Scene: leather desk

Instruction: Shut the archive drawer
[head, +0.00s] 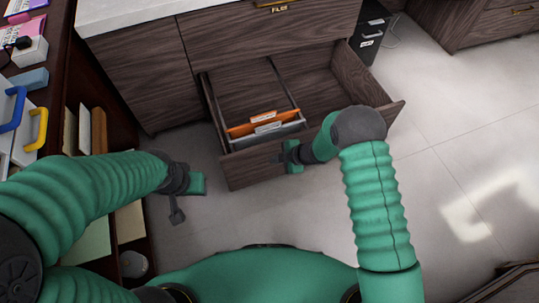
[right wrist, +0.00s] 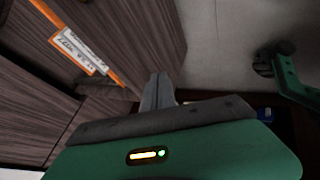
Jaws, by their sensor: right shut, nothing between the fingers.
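The archive drawer (head: 250,168) is a dark wood drawer that stands pulled out of the cabinet, with its inside showing. It holds orange and grey hanging folders (head: 262,123) with white labels, and an orange folder edge with its label (right wrist: 75,45) also shows in the right wrist view. My right gripper (head: 283,157) is shut and empty at the drawer's front panel; whether it touches the panel is unclear. Its closed fingers (right wrist: 158,92) show in the right wrist view. My left gripper (head: 176,214) hangs left of the drawer, apart from it; its finger opening is unclear.
The cabinet (head: 155,75) has a pale top and a shut drawer labelled "FILES" (head: 270,35) above the open one. A black file box (head: 370,32) stands on the floor behind. A shelf (head: 112,130) with books is at left.

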